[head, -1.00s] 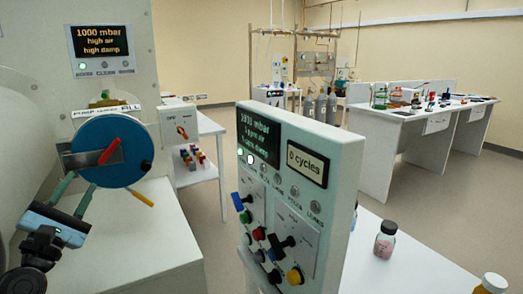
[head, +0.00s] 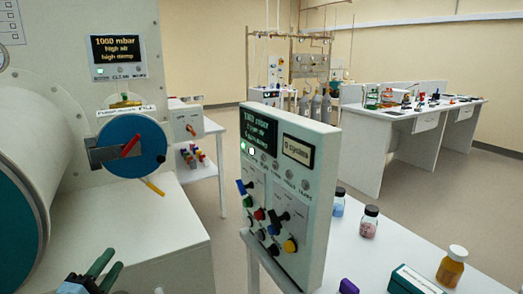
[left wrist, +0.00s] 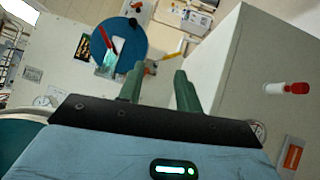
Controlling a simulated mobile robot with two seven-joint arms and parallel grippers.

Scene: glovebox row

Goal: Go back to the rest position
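My left gripper (head: 103,272) shows at the bottom left of the head view, low beside the white bench of the glovebox. Its two green fingers stand apart with nothing between them. It also shows in the left wrist view (left wrist: 158,82), open and empty. The blue round door (head: 122,147) with a red handle (head: 131,144) is on the glovebox, well above the gripper and apart from it. The door also shows in the left wrist view (left wrist: 132,42), beyond the fingertips. My right gripper is in neither view.
A control panel (head: 318,210) with coloured knobs stands on a white table in the middle. Bottles, among them a pink one (head: 369,222) and an amber one (head: 452,267), stand to its right. Floor (head: 225,195) shows between glovebox and panel.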

